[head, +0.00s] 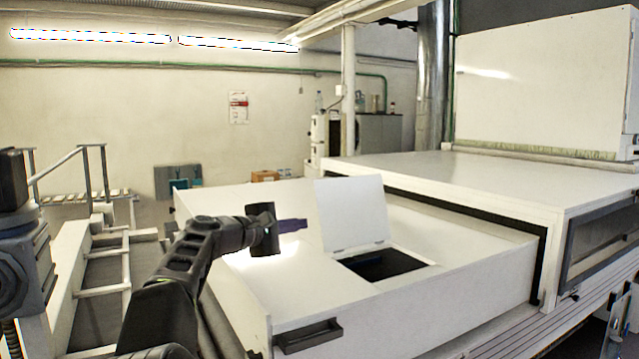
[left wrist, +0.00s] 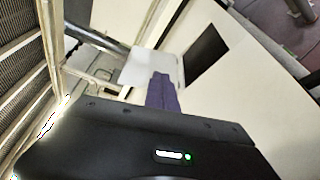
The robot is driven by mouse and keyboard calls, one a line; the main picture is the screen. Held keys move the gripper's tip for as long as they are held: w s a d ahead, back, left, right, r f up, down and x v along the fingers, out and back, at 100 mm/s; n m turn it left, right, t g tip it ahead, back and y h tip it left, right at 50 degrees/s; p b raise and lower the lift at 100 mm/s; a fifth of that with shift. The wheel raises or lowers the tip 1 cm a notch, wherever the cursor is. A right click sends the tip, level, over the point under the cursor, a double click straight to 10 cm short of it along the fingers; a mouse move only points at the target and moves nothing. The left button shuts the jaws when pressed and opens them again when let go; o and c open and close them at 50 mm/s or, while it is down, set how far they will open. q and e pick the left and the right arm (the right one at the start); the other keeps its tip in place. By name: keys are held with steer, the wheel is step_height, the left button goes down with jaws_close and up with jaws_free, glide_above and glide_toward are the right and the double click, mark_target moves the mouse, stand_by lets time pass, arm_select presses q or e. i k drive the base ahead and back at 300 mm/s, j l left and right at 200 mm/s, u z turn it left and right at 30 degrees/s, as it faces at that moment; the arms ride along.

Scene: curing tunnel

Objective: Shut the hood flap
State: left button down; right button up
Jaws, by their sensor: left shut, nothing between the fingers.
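The hood flap (head: 354,212) is a white panel standing open, tilted up from the white hood top, hinged along its lower edge beside a dark rectangular opening (head: 384,264). In the left wrist view the flap (left wrist: 138,68) lies beyond my fingers, with the opening (left wrist: 206,54) to its right. My left gripper (head: 304,225) is shut and empty. It is just left of the flap in the head view, above the hood top, with its dark purple fingers pointing toward the flap. Whether the fingertips touch the flap I cannot tell. My right gripper is not in view.
The white hood (head: 300,290) has a black handle (head: 308,337) on its front. A larger white tunnel housing (head: 500,180) stands at the right. A metal frame with rungs (head: 100,265) runs along the left. The hood top around the opening is clear.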

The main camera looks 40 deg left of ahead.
mark_target(353, 210)
steer(key=i+j, duration=0.2)
steer(key=j, duration=0.2)
steer(key=i+j, duration=0.25)
steer(key=j, duration=0.15)
steer(key=i+j, duration=0.2)
steer(key=j, duration=0.15)
